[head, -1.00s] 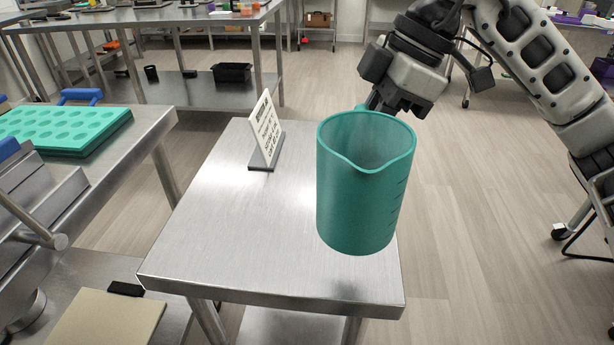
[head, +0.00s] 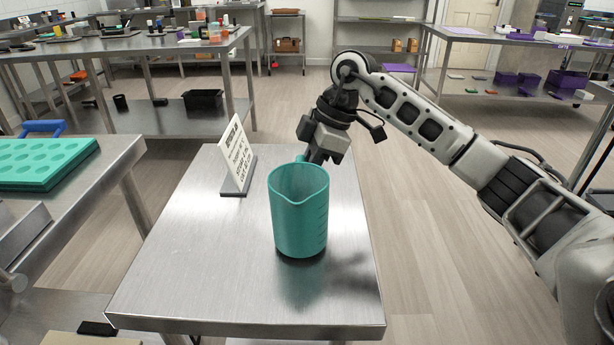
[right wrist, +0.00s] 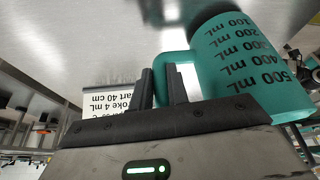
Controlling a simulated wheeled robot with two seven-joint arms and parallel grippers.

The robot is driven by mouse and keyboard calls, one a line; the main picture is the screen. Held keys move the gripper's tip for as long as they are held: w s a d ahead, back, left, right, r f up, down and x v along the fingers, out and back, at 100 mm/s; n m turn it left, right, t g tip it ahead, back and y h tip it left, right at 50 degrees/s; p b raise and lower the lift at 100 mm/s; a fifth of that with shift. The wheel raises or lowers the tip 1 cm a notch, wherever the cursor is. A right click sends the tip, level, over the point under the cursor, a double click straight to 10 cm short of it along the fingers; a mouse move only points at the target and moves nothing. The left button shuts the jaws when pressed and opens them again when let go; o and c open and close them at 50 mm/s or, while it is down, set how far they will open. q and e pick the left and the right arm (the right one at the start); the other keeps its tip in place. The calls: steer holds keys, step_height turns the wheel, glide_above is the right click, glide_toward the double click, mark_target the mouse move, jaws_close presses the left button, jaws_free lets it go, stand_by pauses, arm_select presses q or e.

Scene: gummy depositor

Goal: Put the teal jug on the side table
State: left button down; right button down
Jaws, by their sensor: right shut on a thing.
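The teal jug (head: 299,212) is upright over the right part of the metal side table (head: 190,262), its open rim up and spout toward me. Its base is at or just above the tabletop; I cannot tell whether it touches. A reflection and shadow show close below it. My right gripper (head: 308,160) is behind the jug, shut on its handle. In the right wrist view, the fingers (right wrist: 162,88) are at the handle (right wrist: 172,62), beside the jug's volume markings (right wrist: 238,52). My left gripper is not in view.
A white sign on a dark base (head: 238,158) stands on the table, left of the jug. The tabletop's front and left are clear. A bench with a teal mould (head: 45,162) is at left. Another metal bench (head: 130,45) stands behind.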

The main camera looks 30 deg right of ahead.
steer(key=shift+f, duration=0.5)
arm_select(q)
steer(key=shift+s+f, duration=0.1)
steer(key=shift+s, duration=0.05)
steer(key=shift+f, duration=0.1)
arm_select(e)
steer(key=c, duration=1.4)
jaws_free()
steer(key=shift+o, duration=0.2)
arm_select(q)
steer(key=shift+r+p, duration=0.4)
steer(key=shift+p, duration=0.45)
arm_select(e)
steer(key=v, duration=1.2)
